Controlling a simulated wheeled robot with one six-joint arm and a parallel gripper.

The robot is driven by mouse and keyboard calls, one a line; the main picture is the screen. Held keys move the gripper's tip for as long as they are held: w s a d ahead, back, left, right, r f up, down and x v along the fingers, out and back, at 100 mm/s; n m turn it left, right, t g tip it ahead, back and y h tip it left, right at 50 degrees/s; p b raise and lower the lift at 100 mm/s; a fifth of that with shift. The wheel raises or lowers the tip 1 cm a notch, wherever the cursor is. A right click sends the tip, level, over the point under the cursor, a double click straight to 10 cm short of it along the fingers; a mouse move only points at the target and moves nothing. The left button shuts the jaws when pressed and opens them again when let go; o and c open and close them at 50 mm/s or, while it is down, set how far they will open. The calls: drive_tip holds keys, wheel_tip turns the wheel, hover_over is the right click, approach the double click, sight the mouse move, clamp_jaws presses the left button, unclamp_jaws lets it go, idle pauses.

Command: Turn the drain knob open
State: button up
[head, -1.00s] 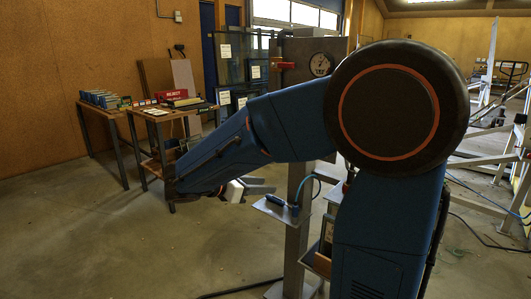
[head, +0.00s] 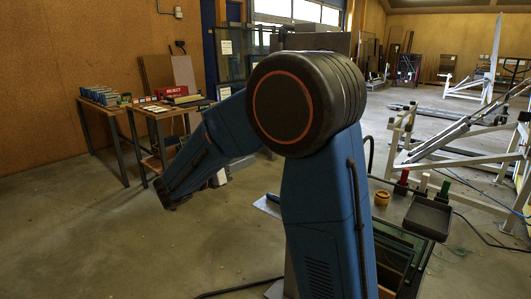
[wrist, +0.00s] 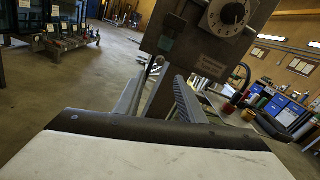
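My gripper (wrist: 160,84) shows in the wrist view with two grey ridged fingers apart and nothing held between them. The grey panel (wrist: 205,48) with a round white dial (wrist: 229,14) stands beyond and above the fingertips, tilted in the picture. A small teal part (wrist: 166,43) sits near the panel's left lower corner, and a thin curved metal piece (wrist: 149,70) hangs below it near the left fingertip; I cannot tell whether they touch. I cannot identify the drain knob for certain. In the head view my arm hides the panel's front.
A grey post (wrist: 163,97) stands under the panel. In the head view, glass panes (head: 395,255) and a dark tray (head: 429,215) are at the right. A table with boxes (head: 160,108) stands at the left. White frames (head: 470,150) fill the right side; the left floor is clear.

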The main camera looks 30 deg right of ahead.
drive_tip(key=x, duration=1.1)
drive_tip(key=shift+d, duration=0.25)
clamp_jaws()
